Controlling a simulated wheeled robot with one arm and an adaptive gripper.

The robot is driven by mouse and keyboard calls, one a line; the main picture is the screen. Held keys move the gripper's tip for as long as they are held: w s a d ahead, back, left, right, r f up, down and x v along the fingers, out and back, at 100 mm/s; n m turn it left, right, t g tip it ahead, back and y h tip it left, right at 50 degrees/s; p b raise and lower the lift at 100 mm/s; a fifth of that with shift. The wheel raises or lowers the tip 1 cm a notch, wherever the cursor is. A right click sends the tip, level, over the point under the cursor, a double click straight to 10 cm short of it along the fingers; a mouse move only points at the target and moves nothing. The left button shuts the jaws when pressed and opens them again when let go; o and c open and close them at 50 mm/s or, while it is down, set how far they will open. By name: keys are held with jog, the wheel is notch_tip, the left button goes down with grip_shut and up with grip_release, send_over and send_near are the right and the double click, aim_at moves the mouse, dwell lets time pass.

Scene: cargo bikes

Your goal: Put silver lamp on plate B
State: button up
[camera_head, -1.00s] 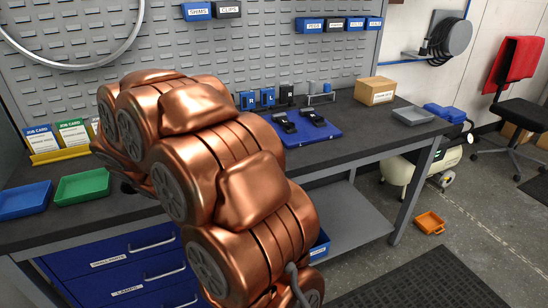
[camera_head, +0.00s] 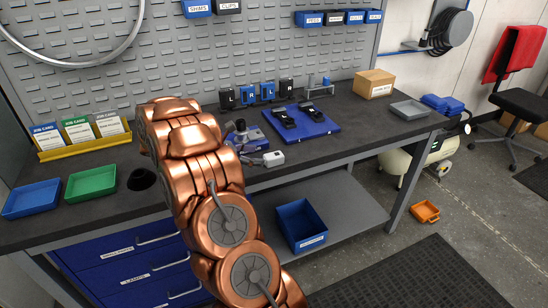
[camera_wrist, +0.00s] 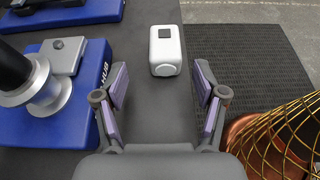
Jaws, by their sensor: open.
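The silver lamp (camera_wrist: 166,52) is a small pale box with a dark square on top. It lies on the dark bench near its front edge, and it also shows in the head view (camera_head: 273,159). My gripper (camera_wrist: 161,78) is open and empty in the wrist view, with the lamp just beyond and between its purple-padded fingertips, not clasped. In the head view the gripper is small and partly hidden by my copper arm. A blue plate (camera_head: 304,126) with black parts lies farther back on the bench. I cannot read which plate is B.
A blue base (camera_wrist: 88,120) marked HUB carries a silver and black part left of my gripper. Several small blocks (camera_head: 267,92) stand along the back. A cardboard box (camera_head: 374,84) and grey tray (camera_head: 411,109) are right. Green (camera_head: 91,182) and blue trays (camera_head: 31,199) are left.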

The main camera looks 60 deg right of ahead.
aim_at(275, 158)
jog(key=shift+s+p+x, duration=0.15)
jog(key=shift+p+x, duration=0.35)
jog(key=shift+x, duration=1.45)
jog(key=shift+s+p+x, duration=0.15)
jog(key=shift+p+x, duration=0.35)
jog(key=shift+x, duration=1.45)
jog(key=shift+a, duration=0.15)
jog(key=shift+r, duration=0.1)
grip_shut()
